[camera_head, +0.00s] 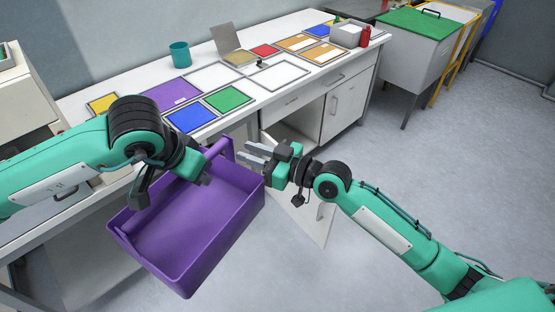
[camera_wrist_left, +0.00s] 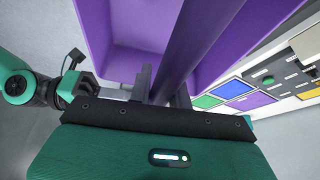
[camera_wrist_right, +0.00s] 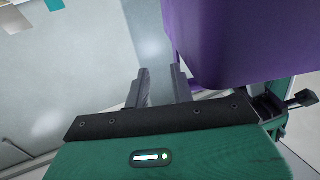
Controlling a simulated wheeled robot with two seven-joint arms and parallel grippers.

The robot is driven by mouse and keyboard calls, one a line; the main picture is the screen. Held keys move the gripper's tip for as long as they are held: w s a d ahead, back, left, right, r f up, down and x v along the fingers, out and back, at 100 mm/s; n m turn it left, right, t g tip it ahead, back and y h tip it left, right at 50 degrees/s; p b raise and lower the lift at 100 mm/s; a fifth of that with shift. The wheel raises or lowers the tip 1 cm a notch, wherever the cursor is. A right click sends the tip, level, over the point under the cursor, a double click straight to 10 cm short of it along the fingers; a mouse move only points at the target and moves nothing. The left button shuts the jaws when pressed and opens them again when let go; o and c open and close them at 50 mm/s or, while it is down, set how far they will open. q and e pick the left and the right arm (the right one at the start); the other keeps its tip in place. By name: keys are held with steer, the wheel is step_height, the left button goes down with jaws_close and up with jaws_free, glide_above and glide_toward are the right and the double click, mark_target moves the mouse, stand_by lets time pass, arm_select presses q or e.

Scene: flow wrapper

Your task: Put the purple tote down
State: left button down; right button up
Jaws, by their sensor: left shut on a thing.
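The purple tote (camera_head: 225,245) hangs in front of the bench, above the floor, tilted in the head view, and its inside looks empty. My left gripper (camera_head: 188,170) is shut on the tote's handle bar, which runs between the fingers in the left wrist view (camera_wrist_left: 190,45). My right gripper (camera_head: 258,154) is beside the tote's far right corner, with its fingers apart and nothing between them. In the right wrist view the tote wall (camera_wrist_right: 220,45) is just right of those fingers. I cannot tell whether they touch it.
The white bench (camera_head: 335,75) carries a purple panel (camera_head: 168,96), blue and green panels, white frames, a teal cup (camera_head: 180,55) and a red bottle (camera_head: 365,37). A cabinet door (camera_head: 312,215) stands open below. A green-topped cabinet (camera_head: 415,50) is at the back right. Grey floor at right is clear.

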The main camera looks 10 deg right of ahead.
steer(key=v, duration=0.7)
steer(key=shift+s+d+r, duration=0.1)
steer(key=shift+d+r, duration=0.05)
